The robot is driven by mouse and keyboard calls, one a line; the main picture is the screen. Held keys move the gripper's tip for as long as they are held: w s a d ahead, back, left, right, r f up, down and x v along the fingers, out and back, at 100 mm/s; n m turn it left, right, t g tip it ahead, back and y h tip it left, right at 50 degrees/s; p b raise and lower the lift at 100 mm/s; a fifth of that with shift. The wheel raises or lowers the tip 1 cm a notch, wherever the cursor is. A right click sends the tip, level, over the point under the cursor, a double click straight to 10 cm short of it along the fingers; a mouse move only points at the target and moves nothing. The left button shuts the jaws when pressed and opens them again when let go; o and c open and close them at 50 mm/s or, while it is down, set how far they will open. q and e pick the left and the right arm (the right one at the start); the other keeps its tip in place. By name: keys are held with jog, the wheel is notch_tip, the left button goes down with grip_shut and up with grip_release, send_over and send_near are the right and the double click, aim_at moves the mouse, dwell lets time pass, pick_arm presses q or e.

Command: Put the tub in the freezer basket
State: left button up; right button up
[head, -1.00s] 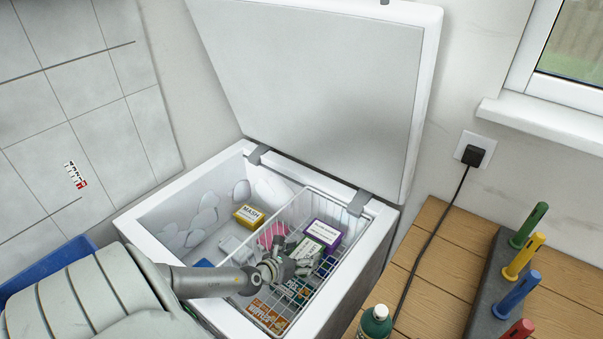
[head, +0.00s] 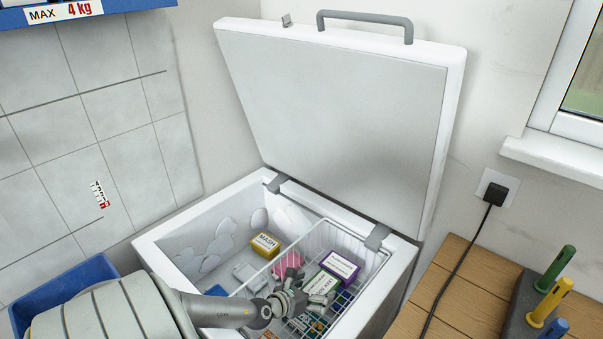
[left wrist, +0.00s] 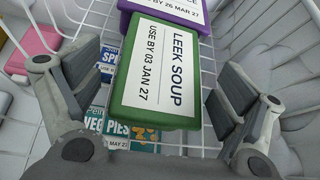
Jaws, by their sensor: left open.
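The tub with a green rim and a white "LEEK SOUP" label (left wrist: 163,65) lies label-up in the white wire freezer basket (head: 322,228), beside a purple tub (head: 341,265). The green tub also shows in the head view (head: 323,283), partly behind my gripper. My left gripper (head: 303,296) is open over the basket. In the left wrist view its fingers (left wrist: 157,88) stand on either side of the green tub with gaps on both sides. Whether the tub rests flat underneath is hidden. My right gripper is not in view.
A yellow "MASH" box (head: 265,245) and a pink bag (head: 288,264) lie in the freezer (head: 160,243). Flat packs, one labelled "VEG PIES" (left wrist: 118,125), lie under the tub. The freezer lid (head: 335,110) stands open behind. A wooden bench (head: 455,285) is at the right.

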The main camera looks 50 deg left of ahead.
pick_arm(q)
jog(key=v, duration=1.1)
jog(key=shift+p, duration=0.35)
jog(key=shift+r, duration=0.1)
